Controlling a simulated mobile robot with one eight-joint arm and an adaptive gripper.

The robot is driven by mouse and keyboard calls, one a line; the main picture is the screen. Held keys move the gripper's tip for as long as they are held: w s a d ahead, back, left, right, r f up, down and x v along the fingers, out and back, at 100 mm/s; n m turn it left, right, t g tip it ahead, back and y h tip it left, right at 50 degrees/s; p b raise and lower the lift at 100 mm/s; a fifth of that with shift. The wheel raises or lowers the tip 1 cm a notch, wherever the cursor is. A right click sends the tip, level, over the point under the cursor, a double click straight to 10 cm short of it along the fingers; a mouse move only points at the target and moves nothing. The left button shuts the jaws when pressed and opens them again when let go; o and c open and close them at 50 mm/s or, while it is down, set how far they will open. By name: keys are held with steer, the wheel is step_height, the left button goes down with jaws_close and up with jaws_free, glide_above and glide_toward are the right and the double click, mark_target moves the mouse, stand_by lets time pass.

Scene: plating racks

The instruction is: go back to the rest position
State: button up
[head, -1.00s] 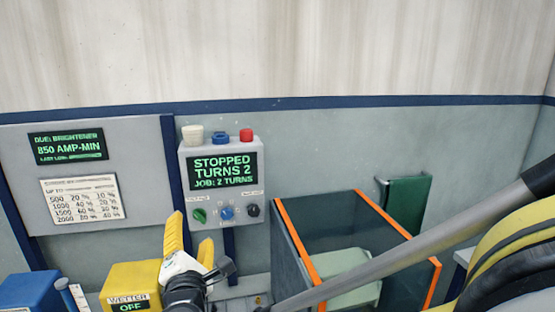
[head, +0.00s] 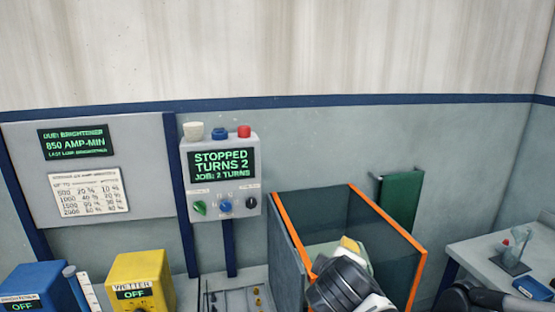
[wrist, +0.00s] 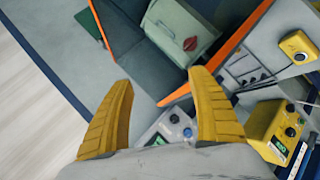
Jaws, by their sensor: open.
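My gripper (wrist: 160,115) shows in the wrist view with its two yellow fingers spread wide and nothing between them. In the head view my wrist is at the lower right, in front of the orange-edged tank, and only a bit of a yellow finger (head: 350,244) shows. The control box (head: 220,180) on the wall reads "STOPPED, TURNS 2, JOB: 2 TURNS". It also shows in the wrist view (wrist: 170,128), beyond the fingers and partly hidden by my wrist.
The orange-edged tank (head: 282,222) stands right of centre. A yellow wetter box (head: 141,277) and a blue box (head: 38,285) are at the lower left. A green cloth (head: 402,195) hangs on the wall. A side table (head: 475,250) at the right holds small items. The upper wall is clear.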

steer(key=s+d+f+m+g+y, duration=0.1)
steer(key=s+d+f+m+g, duration=0.15)
steer(key=s+m, duration=0.35)
steer(key=s+d+f+m+g+y, duration=0.1)
steer(key=s+d+f+m, duration=0.3)
steer(key=s, duration=0.5)
step_height(320, 180, down, 12)
steer(key=b, duration=1.2)
steer(key=shift+r+m, duration=0.25)
steer(key=shift+m, duration=0.15)
